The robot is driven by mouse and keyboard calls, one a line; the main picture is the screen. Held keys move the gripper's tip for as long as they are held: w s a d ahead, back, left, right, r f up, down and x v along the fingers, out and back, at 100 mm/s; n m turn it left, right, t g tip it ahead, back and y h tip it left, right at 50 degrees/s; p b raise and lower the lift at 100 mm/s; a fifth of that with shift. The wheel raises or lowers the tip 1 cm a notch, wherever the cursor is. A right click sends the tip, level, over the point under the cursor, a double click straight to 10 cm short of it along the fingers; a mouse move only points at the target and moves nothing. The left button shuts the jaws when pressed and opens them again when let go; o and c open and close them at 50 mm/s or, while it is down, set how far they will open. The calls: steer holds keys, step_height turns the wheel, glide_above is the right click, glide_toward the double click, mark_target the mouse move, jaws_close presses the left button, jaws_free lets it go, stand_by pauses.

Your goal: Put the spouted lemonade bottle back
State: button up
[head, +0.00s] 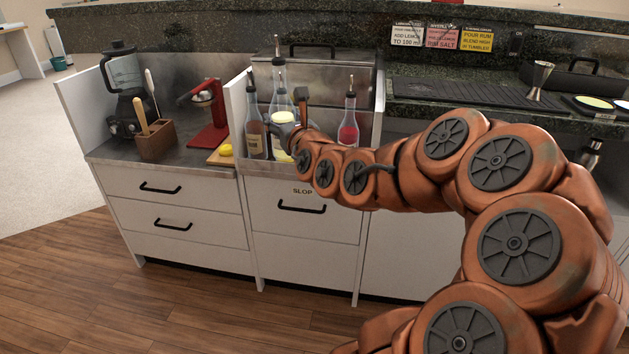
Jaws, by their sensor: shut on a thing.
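The spouted lemonade bottle (282,101) is clear with pale yellow contents and a dark pourer. It stands upright, or nearly so, in the open-fronted steel bay among other bottles. My gripper (286,128) is shut on it at mid-height, coming in from the right. The gripper and wrist hide part of the bottle. I cannot tell whether its base touches the bay floor.
A bottle with amber contents (255,138) stands close on the left, and another spout shows behind. A red bottle (348,132) stands to the right. White side panels bound the bay. A red juicer (208,115), lemon (226,150) and blender (122,85) are further left.

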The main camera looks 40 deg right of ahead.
steer(key=s+d+f+m+g+h+b, duration=0.1)
steer(key=s+d+f+m+h+b, duration=0.1)
steer(key=s+d+f+b, duration=0.4)
steer(key=w+d+f+p, duration=0.2)
steer(key=w+d+p, duration=0.1)
steer(key=w+p, duration=0.1)
steer(key=w+d+f+p, duration=0.2)
steer(key=w+d+p, duration=0.1)
steer(key=p, duration=0.3)
steer(key=w+d+f+p, duration=0.1)
steer(key=w+d+p, duration=0.2)
steer(key=w+p, duration=0.2)
steer(key=shift+d+f+p, duration=0.4)
steer(key=shift+p, duration=0.15)
steer(key=shift+r, duration=0.1)
stand_by(1.0)
